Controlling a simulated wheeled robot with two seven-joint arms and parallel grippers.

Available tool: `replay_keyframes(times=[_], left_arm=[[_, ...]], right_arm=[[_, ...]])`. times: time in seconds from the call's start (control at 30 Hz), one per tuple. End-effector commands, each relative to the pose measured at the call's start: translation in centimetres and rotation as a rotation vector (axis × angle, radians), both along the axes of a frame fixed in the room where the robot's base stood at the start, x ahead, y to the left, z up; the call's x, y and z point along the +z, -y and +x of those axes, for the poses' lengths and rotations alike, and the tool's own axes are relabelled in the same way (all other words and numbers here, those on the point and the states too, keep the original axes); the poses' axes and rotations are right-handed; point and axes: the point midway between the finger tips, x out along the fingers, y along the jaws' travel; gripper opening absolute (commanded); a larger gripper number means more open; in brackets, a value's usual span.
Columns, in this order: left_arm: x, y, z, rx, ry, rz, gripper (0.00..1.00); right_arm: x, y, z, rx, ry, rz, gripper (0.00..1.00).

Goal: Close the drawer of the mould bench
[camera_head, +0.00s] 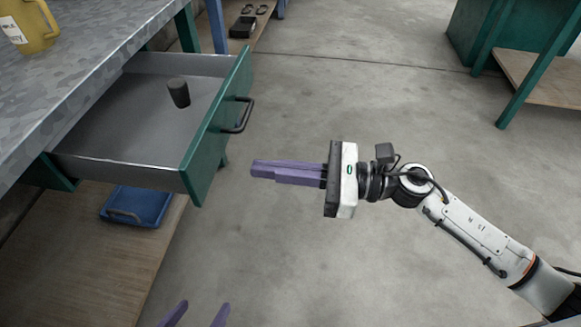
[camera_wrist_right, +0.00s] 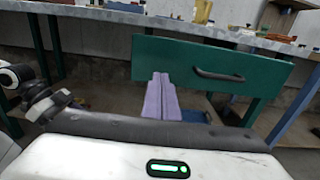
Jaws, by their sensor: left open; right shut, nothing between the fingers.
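The mould bench (camera_head: 75,65) stands at the left with its drawer (camera_head: 120,125) pulled out. The drawer has a grey inside, a green front (camera_head: 208,145) and a dark bar handle (camera_head: 240,115). A small dark cylinder (camera_head: 179,94) stands in the drawer. My right gripper (camera_head: 254,168) is shut and empty, its purple fingers pointing left toward the lower part of the drawer front, with a gap in the head view. In the right wrist view its fingers (camera_wrist_right: 161,80) show before the green front (camera_wrist_right: 200,65), left of the handle (camera_wrist_right: 218,75). My left gripper (camera_head: 200,308) is open at the bottom edge, only its fingertips showing.
A yellow container (camera_head: 30,25) stands on the bench top. A blue tray (camera_head: 137,205) lies on the wooden lower shelf (camera_head: 110,255) under the drawer. Another green bench (camera_head: 520,60) stands at the upper right. The concrete floor between is clear.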

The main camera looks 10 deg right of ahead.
Motion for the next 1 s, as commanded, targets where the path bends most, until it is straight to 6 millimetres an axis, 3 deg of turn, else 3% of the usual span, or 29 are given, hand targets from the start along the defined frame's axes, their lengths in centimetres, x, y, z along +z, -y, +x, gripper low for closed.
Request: replay_keyframes(times=[0.2,0.4,1.0], left_arm=[[0.2,-0.1,-0.1,-0.003,-0.005,0.006,0.66],[0.4,-0.1,0.2,-0.004,-0.001,0.009,0.66],[0.4,-0.2,0.4,-0.005,0.004,0.013,0.66]], right_arm=[[0.2,-4.4,1.4,0.0,0.0,0.004,0.0],[0.1,-6.6,2.2,-0.001,-0.001,0.003,0.0],[0.0,-7.3,2.5,-0.008,-0.003,0.002,0.0]])
